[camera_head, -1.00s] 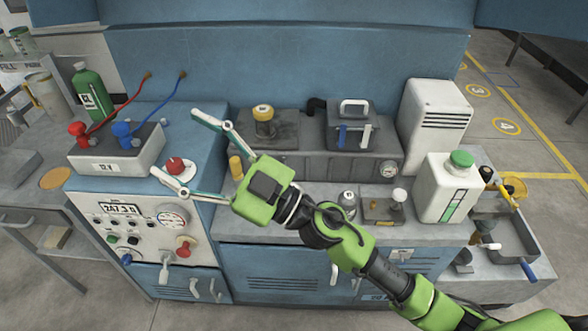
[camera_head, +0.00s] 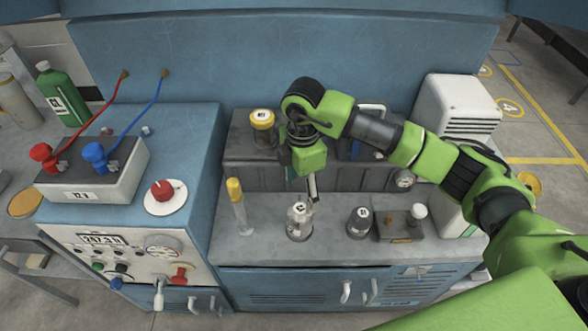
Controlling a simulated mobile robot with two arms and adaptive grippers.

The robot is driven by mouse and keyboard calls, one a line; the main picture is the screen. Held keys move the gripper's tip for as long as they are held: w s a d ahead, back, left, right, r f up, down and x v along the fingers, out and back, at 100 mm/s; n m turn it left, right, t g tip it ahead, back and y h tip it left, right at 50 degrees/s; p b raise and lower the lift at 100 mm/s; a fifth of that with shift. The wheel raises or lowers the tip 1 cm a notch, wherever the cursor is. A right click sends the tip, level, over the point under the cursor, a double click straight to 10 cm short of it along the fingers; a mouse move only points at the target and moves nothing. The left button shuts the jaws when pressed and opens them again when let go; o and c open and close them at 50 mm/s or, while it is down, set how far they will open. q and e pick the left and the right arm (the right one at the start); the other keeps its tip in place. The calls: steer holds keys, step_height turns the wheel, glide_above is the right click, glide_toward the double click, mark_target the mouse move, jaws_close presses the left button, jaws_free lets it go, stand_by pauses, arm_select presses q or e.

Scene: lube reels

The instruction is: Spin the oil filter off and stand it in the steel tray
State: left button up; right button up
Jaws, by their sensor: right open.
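A dark canister with a yellow top (camera_head: 262,130) stands upright on the left of the dark engine block; it may be the oil filter, but I cannot tell for sure. A short dark grey cylinder with a pale top (camera_head: 358,222) stands on the bench. My right gripper (camera_head: 301,184) is open and points down, right of the yellow-topped canister and above a clear jar-like piece (camera_head: 299,222). I see nothing between its fingers. The steel tray does not show; my right arm covers the right end of the bench. My left gripper is not in view.
A small block with a white knob (camera_head: 403,224) is right of the grey cylinder. The blue control cabinet (camera_head: 190,130) borders the bench on the left. A white louvred box (camera_head: 462,103) stands behind my arm.

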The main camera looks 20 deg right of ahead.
mark_target(302, 209)
steer(key=shift+s+d+f, duration=0.1)
steer(key=shift+s+f+p, duration=0.3)
steer(key=shift+s+f, duration=0.4)
steer(key=shift+f, duration=0.2)
step_height(302, 209, down, 3)
steer(key=shift+f, duration=0.15)
steer(key=f, duration=0.3)
steer(key=f+p, duration=0.1)
steer(key=f, duration=0.2)
steer(key=shift+w+f, duration=0.2)
steer(key=shift+f, duration=0.65)
steer(key=c, duration=1.4)
steer(key=shift+w+f+n+b, duration=0.15)
steer(key=shift+n+b, duration=0.3)
steer(key=shift+n, duration=0.65)
steer(key=shift+c, duration=0.2)
steer(key=shift+n+b, duration=0.4)
steer(key=shift+n, duration=0.7)
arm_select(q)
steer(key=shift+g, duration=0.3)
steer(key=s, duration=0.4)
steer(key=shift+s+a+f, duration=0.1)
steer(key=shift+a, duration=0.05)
arm_select(e)
steer(key=shift+n, duration=0.4)
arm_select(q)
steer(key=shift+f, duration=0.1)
